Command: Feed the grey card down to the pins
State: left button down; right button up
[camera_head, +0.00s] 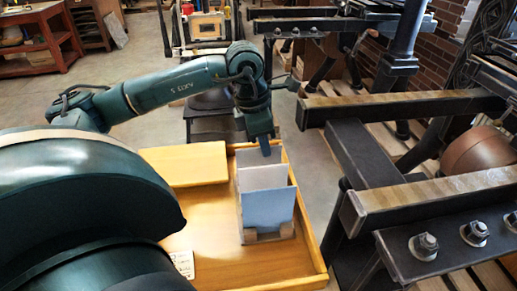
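My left gripper (266,152) points down over a wooden tray (308,232), at the top of a rack of upright cards. A pale grey-beige card (262,176) stands just under or behind its fingertips. A blue-grey card (267,208) stands upright in front of it, its lower edge at small wooden blocks (268,236). I cannot tell which is the task's grey card. The fingers show narrow, and I cannot tell whether they hold a card. No pins can be made out. My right gripper is not in view.
A yellow wooden block (187,164) lies at the tray's back left. A small pale label (182,264) lies at the tray's front left. Dark press frames with bolts (423,243) stand close on the right. A red wooden bench (37,42) is far left.

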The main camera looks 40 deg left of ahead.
pick_arm(q)
jog(key=shift+r, duration=0.1)
jog(key=shift+w+d+p+v, duration=0.25)
jog(key=shift+p+v, duration=0.85)
jog(key=shift+v, duration=0.35)
jog(key=shift+w+d+p+v, duration=0.2)
jog(key=shift+p+v, duration=0.9)
jog(key=shift+v, duration=0.4)
jog(key=shift+w+d+p+v, duration=0.15)
jog(key=shift+w+p+v, duration=0.1)
jog(key=shift+p+v, duration=1.05)
jog(key=shift+r, duration=0.25)
